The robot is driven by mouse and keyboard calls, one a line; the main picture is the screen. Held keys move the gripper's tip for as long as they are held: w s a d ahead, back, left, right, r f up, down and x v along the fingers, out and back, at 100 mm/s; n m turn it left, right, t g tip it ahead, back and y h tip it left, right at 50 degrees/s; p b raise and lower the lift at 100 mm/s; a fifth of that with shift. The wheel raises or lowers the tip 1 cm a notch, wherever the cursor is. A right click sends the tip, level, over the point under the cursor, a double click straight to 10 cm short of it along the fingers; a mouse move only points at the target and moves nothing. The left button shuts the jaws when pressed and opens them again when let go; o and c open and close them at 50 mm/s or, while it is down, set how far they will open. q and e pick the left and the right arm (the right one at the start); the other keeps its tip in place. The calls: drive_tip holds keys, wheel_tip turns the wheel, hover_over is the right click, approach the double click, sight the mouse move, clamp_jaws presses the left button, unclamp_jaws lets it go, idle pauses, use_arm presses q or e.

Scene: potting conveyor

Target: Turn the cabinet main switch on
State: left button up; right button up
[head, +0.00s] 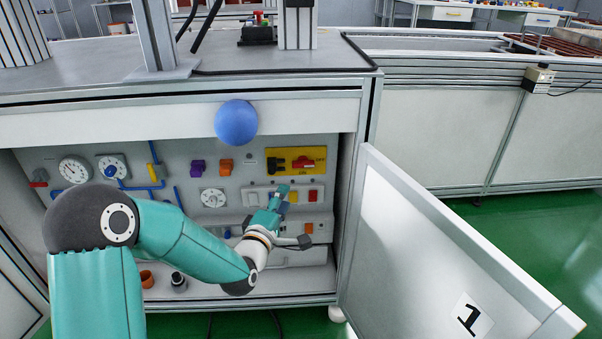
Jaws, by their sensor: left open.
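The main switch (303,163) is a red handle on a yellow plate (279,156), on the back panel at the right of the open cabinet. The handle appears to lie horizontally. My left gripper (282,194) reaches into the cabinet, open, with its fingertips just below the yellow plate in the picture. It covers part of a grey box with small coloured buttons. I cannot tell how far its fingertips are from the panel, and I see no contact with the switch. My right gripper is not in view.
The cabinet door (430,240), marked 1, stands open to the right. A blue ball (236,122) shows in front of the cabinet's top edge. Green floor lies beyond the door.

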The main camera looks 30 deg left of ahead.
sight(302, 167)
use_arm(q)
drive_tip(key=w+b, duration=0.1)
drive_tip(key=w, duration=0.3)
drive_tip(key=w+a+b, duration=0.1)
drive_tip(key=w, duration=0.4)
drive_tip(key=w+a, duration=0.1)
drive_tip(key=w, duration=0.4)
drive_tip(key=shift+w+f+b, duration=0.1)
drive_tip(key=shift+b, duration=0.3)
drive_tip(key=shift+c, duration=0.4)
clamp_jaws()
